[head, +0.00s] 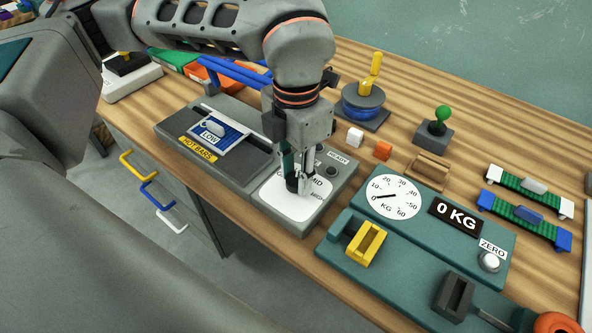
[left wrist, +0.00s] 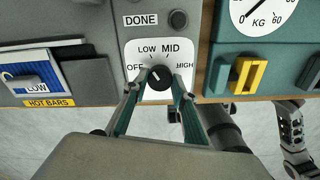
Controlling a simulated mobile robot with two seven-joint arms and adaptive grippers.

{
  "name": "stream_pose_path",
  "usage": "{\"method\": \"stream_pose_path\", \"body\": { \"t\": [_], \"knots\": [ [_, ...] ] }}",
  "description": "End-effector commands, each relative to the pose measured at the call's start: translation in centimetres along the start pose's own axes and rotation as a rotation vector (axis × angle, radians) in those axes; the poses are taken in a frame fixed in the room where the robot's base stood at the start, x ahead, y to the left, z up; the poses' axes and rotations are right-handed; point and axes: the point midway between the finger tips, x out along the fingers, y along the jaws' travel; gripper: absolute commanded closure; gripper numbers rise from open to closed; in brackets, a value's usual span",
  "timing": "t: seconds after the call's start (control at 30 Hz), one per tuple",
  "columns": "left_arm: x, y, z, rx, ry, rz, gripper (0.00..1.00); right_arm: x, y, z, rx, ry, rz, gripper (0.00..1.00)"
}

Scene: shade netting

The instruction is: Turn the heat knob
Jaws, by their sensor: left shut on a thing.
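The heat knob (left wrist: 160,77) is a round black dial on a white plate marked OFF, LOW, MID and HIGH. Its pale pointer mark leans up and left, roughly towards LOW, in the left wrist view. My left gripper (left wrist: 159,84) has its fingers on either side of the knob and is shut on it. In the head view the left gripper (head: 300,186) comes down from above on the white dial plate (head: 289,208) and largely hides the knob. What looks like my right gripper (left wrist: 293,112) hangs at the right of the left wrist view; its jaws are unclear.
Beside the dial is a HOT BARS unit (head: 220,145) with a blue LOW slider. A teal KG scale (head: 408,225) with a yellow handle (head: 366,244) stands close on the right. The bench's front edge is near.

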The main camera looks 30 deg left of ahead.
Motion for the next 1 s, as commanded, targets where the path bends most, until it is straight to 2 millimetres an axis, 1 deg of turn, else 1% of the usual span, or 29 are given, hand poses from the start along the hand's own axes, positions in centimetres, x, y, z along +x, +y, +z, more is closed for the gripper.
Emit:
{"method": "stream_pose_path", "body": {
  "t": [0.2,0.4,0.73,0.77,0.8,0.83,1.0],
  "knots": [
    [-0.04,0.03,0.01,0.071,-0.001,0.001,0.95,-0.26,-0.18,0.46,0.002,-0.008,-0.002,0.6],
    [-0.04,0.03,0.02,0.094,-0.001,0.001,0.95,-0.51,-0.38,0.97,0.004,-0.018,-0.005,0.6],
    [-0.04,0.02,0.02,0.096,-0.001,0.0,0.95,-0.35,-0.23,0.68,0.003,-0.012,-0.003,0.6],
    [-0.04,0.02,0.02,0.096,-0.001,0.001,0.71,-0.32,-0.21,0.63,0.003,-0.011,-0.003,0.6],
    [-0.04,0.02,0.02,0.096,-0.001,0.0,0.6,-0.27,-0.17,0.54,0.002,-0.01,-0.002,0.6],
    [-0.03,0.02,0.02,0.096,-0.001,0.0,0.57,-0.24,-0.14,0.47,0.002,-0.009,-0.002,0.6],
    [-0.02,0.02,0.01,0.096,-0.001,0.0,0.57,-0.07,0.0,0.17,0.001,-0.003,0.0,0.6]
  ]
}}
